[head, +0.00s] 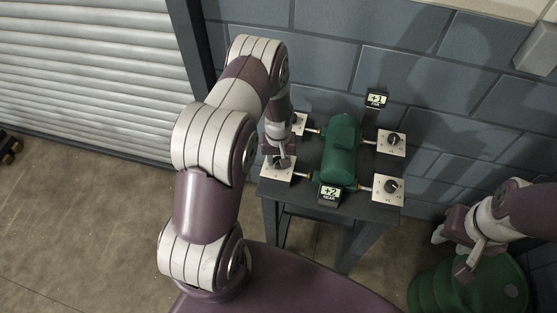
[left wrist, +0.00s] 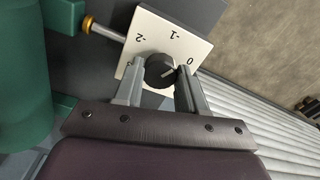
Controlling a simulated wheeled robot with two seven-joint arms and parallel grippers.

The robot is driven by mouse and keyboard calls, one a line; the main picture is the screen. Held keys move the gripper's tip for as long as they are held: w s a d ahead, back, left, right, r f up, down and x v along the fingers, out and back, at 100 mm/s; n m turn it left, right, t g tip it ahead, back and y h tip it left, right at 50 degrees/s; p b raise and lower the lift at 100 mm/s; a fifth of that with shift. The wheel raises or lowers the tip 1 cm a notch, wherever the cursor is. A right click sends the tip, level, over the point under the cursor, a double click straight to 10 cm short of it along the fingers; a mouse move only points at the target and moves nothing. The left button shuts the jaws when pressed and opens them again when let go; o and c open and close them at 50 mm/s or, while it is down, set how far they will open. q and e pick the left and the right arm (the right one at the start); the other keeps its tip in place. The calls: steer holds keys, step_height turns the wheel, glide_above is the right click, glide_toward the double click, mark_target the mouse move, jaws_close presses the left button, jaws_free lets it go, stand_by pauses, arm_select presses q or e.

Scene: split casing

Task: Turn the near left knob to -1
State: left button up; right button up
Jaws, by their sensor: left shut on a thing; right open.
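The near left knob (left wrist: 160,70) is a black dial on a white plate (left wrist: 145,25) marked -2, -1 and 0, with another mark partly hidden by a finger. My left gripper (left wrist: 159,68) has its two fingers on opposite sides of the knob and is shut on it. The knob's light line points roughly toward the 0 side. In the head view the near left plate (head: 272,176) lies under my left gripper (head: 280,161). The near display (head: 330,195) reads +2. My right gripper (head: 451,252) is open and empty at the right, away from the table.
A green casing (head: 340,150) stands mid-table, with rods to the corner plates. The far right knob (head: 393,139) and near right knob (head: 390,186) sit on white plates. A far display (head: 376,99) reads +1. A green drum (head: 480,295) stands under my right gripper.

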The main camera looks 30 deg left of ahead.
arm_select(q)
steer(key=n+b, duration=0.1)
steer(key=n, duration=0.2)
steer(key=shift+w+n+b, duration=0.1)
steer(key=shift+n+b, duration=0.35)
steer(key=shift+n, duration=0.95)
steer(key=o, duration=1.1)
steer(key=shift+a, duration=0.1)
step_height(320, 180, up, 13)
steer(key=b, duration=0.3)
steer(key=shift+f, duration=0.15)
